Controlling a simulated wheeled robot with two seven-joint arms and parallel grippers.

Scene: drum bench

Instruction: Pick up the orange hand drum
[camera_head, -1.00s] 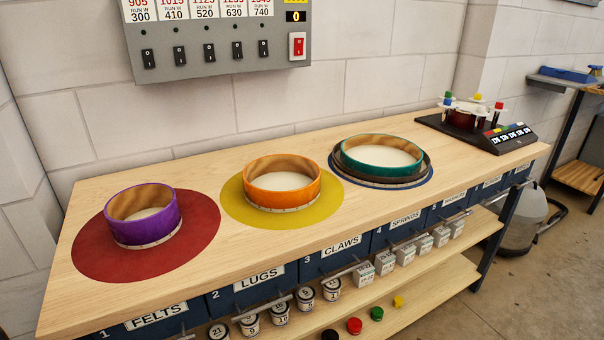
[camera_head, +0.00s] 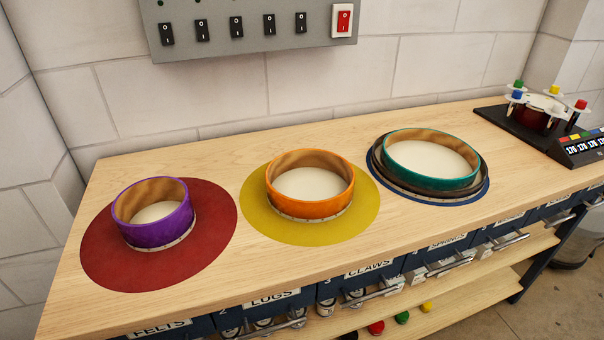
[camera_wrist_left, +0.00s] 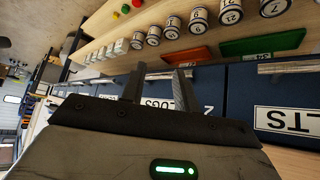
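The orange hand drum (camera_head: 309,208) sits on the yellow round mat (camera_head: 258,223) in the middle of the bench in the head view. Its pale inside and wooden inner wall show from above. My left gripper (camera_wrist_left: 158,72) shows only in the left wrist view, with its two fingers apart and nothing between them. It faces the drawer fronts and the shelf below the bench top. The orange drum does not show in that view. My right gripper is in neither current view.
A purple drum (camera_head: 160,232) stands on a red mat (camera_head: 104,262) to the left. A teal drum (camera_head: 476,178) sits within a dark ring on a blue mat to the right. A switch panel (camera_head: 255,46) hangs on the wall. The bench front (camera_head: 235,286) is clear.

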